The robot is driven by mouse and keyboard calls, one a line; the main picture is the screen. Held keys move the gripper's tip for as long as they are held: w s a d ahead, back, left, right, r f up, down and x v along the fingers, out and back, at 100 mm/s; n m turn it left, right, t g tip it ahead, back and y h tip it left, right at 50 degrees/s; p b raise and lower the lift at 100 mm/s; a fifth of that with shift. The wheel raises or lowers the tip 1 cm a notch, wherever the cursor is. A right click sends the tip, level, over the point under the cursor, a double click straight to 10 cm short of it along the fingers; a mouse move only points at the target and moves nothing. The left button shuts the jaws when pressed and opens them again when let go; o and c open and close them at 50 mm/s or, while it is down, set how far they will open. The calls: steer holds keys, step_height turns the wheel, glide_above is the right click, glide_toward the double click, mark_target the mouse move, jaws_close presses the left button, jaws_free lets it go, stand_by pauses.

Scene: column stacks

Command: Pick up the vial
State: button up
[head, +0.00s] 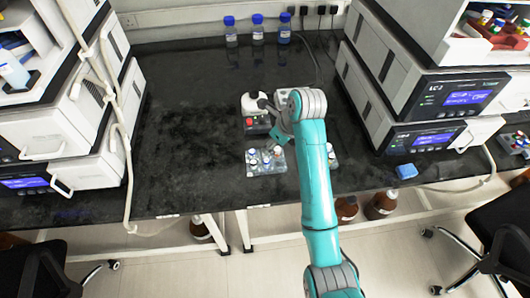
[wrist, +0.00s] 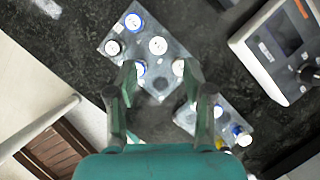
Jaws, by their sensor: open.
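Several small vials with white tops, some with blue rims, stand in a clear rack (wrist: 120,62) in the wrist view. A blue-rimmed vial (wrist: 141,67) and a white-topped vial (wrist: 178,67) are close to my fingertips. My gripper (wrist: 160,72) is open above the rack's near edge, with nothing visibly held. A second clear rack (wrist: 205,122) with a few vials lies to the right. In the head view the first rack (head: 267,170) stands near the bench's front edge. My arm partly covers the second rack (head: 332,158), and my fingertips are not clear there.
A small device with a screen (wrist: 283,38) stands right of the racks in the wrist view. Blue-capped bottles (head: 257,32) stand at the back. Instrument stacks (head: 430,95) flank the black bench, whose left-middle surface is bare.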

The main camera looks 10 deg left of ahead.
steer(key=shift+a+x, duration=0.15)
steer(key=shift+x, duration=1.25)
steer(key=shift+a+x, duration=0.15)
steer(key=shift+x, duration=1.25)
steer(key=shift+r, duration=0.1)
steer(key=c, duration=0.9)
